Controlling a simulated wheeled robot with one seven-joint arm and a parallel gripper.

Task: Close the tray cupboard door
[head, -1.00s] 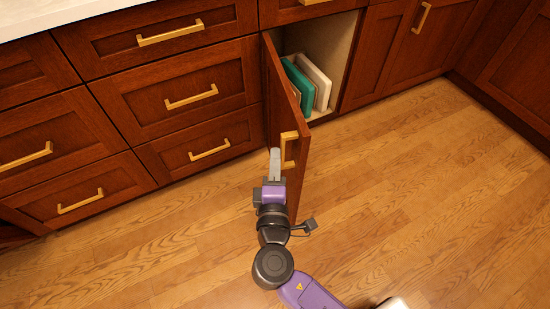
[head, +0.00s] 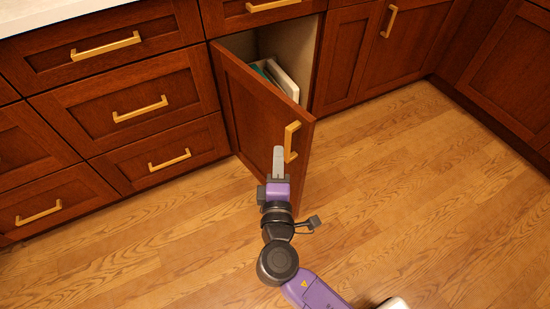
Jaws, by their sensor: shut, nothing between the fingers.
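The tray cupboard door (head: 262,118) is dark red-brown wood, hinged at its left edge and standing partly open. Its gold handle (head: 291,142) is near the free right edge. Behind it the tray cupboard (head: 289,47) shows a pale interior with white and green trays (head: 283,79) standing on edge, mostly hidden by the door. My gripper (head: 278,151) is shut and empty, in front of the door's outer face just left of the handle. I cannot tell whether its tip touches the door.
Drawers with gold handles (head: 141,109) fill the left side. Another closed cupboard door (head: 398,40) is to the right of the opening, with more cabinets along the right wall. The wood floor (head: 420,190) is clear.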

